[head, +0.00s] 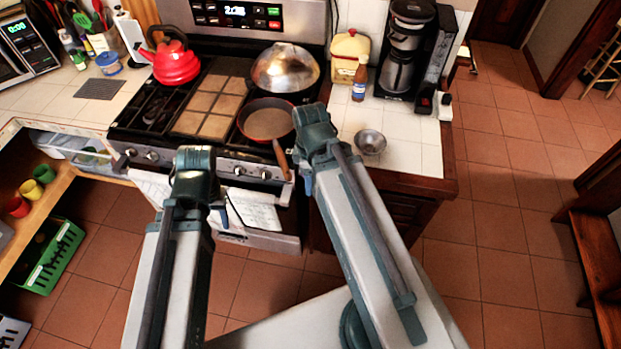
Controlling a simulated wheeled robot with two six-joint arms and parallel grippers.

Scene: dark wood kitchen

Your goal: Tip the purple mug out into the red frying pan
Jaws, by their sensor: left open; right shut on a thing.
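The red frying pan (243,112) sits on the front right of the stove. It has a red rim, a brownish inside and a wooden handle pointing toward me. My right arm stands just right of the pan, with its upper joint close to the pan's right edge. My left arm stands further left, in front of the stove. Both grippers are hidden behind my arm links, so I cannot see their fingers or anything held. I see no purple mug in the head view.
A shiny domed lid (286,68) is behind the pan, and a red kettle (173,64) is at the back left. A metal bowl (370,142), a brown bottle (360,80) and a coffee maker (403,50) stand on the right counter. White cloth (257,210) hangs on the oven front.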

